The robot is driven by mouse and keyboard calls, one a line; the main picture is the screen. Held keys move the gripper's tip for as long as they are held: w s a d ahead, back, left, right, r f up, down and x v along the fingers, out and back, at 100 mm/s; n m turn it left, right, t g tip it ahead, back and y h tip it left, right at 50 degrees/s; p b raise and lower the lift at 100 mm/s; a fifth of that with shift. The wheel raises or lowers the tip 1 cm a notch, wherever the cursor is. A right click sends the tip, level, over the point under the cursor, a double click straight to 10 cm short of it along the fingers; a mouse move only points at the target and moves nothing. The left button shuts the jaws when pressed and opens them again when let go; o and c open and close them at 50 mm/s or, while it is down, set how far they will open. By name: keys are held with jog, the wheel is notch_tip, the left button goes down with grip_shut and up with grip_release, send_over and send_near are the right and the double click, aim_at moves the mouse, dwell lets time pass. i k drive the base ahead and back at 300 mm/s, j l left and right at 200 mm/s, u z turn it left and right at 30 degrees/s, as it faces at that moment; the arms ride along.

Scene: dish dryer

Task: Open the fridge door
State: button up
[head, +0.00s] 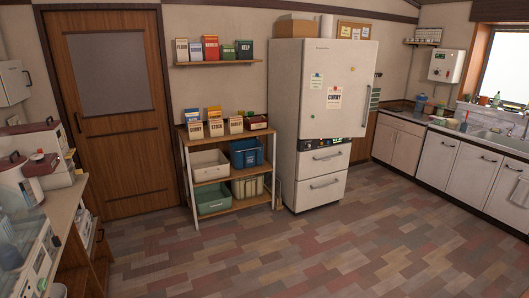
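The white fridge (305,105) stands against the back wall, right of centre in the head view. A dark band runs below that door. Under the band are two closed drawers (328,175) with bar handles. My gripper is not in view.
A wooden shelf unit (183,160) with bins and boxes stands left of the fridge. A brown door (105,172) is further left. Counters line the left and right sides. The tiled floor (290,245) before the fridge is clear. A cardboard box (297,29) sits on top.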

aim_at(338, 78)
jog(key=i+j+z, duration=0.2)
jog(key=i, duration=0.25)
jog(key=i+z, duration=0.15)
jog(key=i, duration=0.25)
jog(key=i+j+z, duration=0.2)
jog(key=i, duration=0.25)
jog(key=i+j+z, duration=0.2)
jog(key=i+z, duration=0.2)
jog(key=i, duration=2.15)
jog(key=i+l+u, duration=0.15)
jog(key=i+u, duration=0.15)
jog(key=i, duration=0.25)
jog(key=i+l+u, duration=0.35)
jog(key=i, duration=0.15)
jog(key=i+l+u, duration=0.3)
jog(key=i, duration=0.2)
